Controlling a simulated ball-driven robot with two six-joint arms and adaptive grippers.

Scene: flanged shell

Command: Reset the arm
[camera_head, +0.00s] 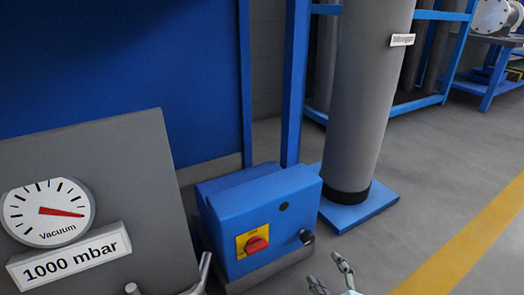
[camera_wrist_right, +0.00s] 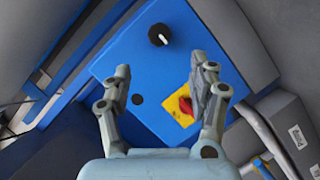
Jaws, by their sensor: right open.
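My right gripper (camera_head: 331,274) shows at the bottom edge of the head view, in front of the blue box and to the right of it. In the right wrist view the same gripper (camera_wrist_right: 161,88) has its two fingers spread wide, with nothing between them. Behind the fingers is the blue box (camera_wrist_right: 135,65) with a red rotary switch on a yellow plate (camera_wrist_right: 187,105) and a black knob (camera_wrist_right: 158,34). The right finger partly overlaps the yellow plate in that view. I see no left gripper that I can make out.
The blue box (camera_head: 268,215) stands on the floor. Left of it is a grey panel (camera_head: 110,165) with a vacuum gauge (camera_head: 48,212) and a 1000 mbar sign (camera_head: 70,256). A grey column (camera_head: 365,100) stands behind on a blue base. Floor (camera_head: 440,180) at right is clear, with a yellow stripe.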

